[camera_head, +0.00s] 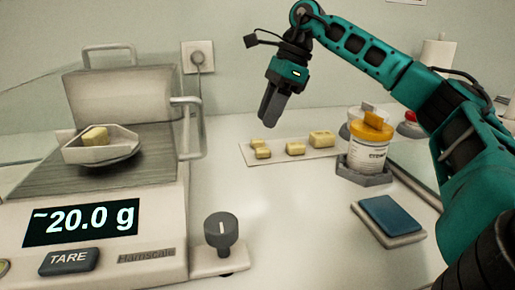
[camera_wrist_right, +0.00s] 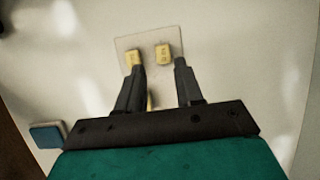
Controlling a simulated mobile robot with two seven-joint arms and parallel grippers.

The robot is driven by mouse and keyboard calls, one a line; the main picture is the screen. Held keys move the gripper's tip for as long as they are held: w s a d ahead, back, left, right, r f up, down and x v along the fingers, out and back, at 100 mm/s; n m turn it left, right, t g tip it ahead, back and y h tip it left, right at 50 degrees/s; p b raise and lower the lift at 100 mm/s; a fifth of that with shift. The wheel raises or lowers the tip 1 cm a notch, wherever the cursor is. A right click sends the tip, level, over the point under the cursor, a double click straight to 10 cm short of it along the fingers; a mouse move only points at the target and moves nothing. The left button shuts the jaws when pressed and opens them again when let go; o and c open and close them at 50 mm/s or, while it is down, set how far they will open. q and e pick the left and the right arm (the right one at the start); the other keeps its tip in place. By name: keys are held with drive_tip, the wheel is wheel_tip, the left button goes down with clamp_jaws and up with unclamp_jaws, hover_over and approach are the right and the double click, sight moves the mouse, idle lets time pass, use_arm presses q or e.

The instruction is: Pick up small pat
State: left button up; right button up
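Several yellow pats lie on a thin pale sheet (camera_head: 277,155) on the counter. Two small pats (camera_head: 256,143) (camera_head: 262,153) sit close together at its left end. A middle pat (camera_head: 295,148) and a larger pat (camera_head: 322,138) lie to their right. My right gripper (camera_head: 268,118) points down above the left end of the sheet, clear of the pats. In the right wrist view its fingers (camera_wrist_right: 158,72) are apart with nothing gripped. That view shows two pats (camera_wrist_right: 134,58) (camera_wrist_right: 163,53) near the fingertips and part of another between the fingers (camera_wrist_right: 150,101). My left gripper is out of view.
A scale (camera_head: 160,215) reading ~20.0 g stands at left, with a yellow piece (camera_head: 95,136) in a white weighing boat (camera_head: 122,148). A jar with an orange lid (camera_head: 368,155) stands right of the sheet. A blue-topped pad (camera_head: 390,214) and grey knob (camera_head: 221,231) are nearer.

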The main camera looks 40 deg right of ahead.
sight(259, 140)
drive_tip(key=b+x, duration=0.1)
drive_tip(key=x, duration=0.1)
drive_tip(key=b+x, duration=0.1)
drive_tip(key=x, duration=0.2)
drive_tip(key=shift+w+d+f, duration=0.1)
drive_tip(key=shift+d+f, duration=0.05)
drive_tip(key=shift+d, duration=0.05)
clamp_jaws()
